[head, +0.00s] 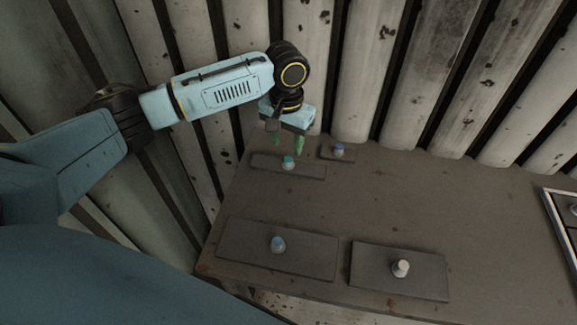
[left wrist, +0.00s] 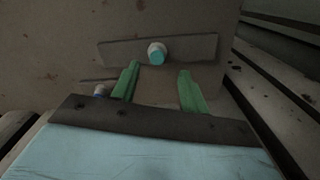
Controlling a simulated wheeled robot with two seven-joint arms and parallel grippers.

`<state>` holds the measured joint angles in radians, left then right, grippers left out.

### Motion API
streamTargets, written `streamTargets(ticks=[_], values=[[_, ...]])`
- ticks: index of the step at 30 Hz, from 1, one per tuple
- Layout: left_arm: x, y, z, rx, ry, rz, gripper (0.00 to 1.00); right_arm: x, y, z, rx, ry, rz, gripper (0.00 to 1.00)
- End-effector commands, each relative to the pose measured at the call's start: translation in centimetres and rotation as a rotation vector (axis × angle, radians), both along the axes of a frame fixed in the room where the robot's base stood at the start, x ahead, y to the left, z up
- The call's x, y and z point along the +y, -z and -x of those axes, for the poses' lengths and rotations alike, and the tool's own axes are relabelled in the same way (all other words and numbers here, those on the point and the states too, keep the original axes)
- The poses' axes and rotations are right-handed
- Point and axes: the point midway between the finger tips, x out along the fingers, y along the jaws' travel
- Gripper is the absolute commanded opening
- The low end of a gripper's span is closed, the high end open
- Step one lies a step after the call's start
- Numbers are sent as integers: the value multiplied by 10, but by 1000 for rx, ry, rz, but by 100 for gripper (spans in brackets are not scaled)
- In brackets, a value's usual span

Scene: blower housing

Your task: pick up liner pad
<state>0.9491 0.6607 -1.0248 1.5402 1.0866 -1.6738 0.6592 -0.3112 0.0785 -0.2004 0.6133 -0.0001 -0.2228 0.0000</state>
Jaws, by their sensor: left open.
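Several flat dark rectangular pads with small knobs lie on the brown table; I cannot tell which one is the liner pad. The far left pad (head: 312,170) has a teal-topped knob (head: 288,162). It also shows in the left wrist view (left wrist: 197,48), with its knob (left wrist: 157,53) ahead of the gap between my fingertips. A smaller pad (head: 327,153) with a blue-topped knob (head: 338,148) lies behind it to the right. My left gripper (head: 287,142) is open and empty, its green fingers above and just behind the teal-knobbed pad. My right gripper is not in view.
A front left pad (head: 312,257) has a blue knob, and a front right pad (head: 425,277) has a white one. A pale-edged frame (head: 553,217) stands at the right edge. Ribbed panels (head: 360,70) rise behind the table. The table's middle right (head: 450,210) is clear.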

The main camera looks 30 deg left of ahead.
Motion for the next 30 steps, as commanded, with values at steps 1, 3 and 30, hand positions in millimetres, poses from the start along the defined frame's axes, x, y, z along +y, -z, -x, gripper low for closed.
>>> streamTargets(ticks=[1,3,30], values=[[0,3,0,1,0,0,45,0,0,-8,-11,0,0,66],[-1,9,0,1,0,0,45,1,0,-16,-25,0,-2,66],[-5,53,1,-1,0,-1,4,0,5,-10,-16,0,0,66]])
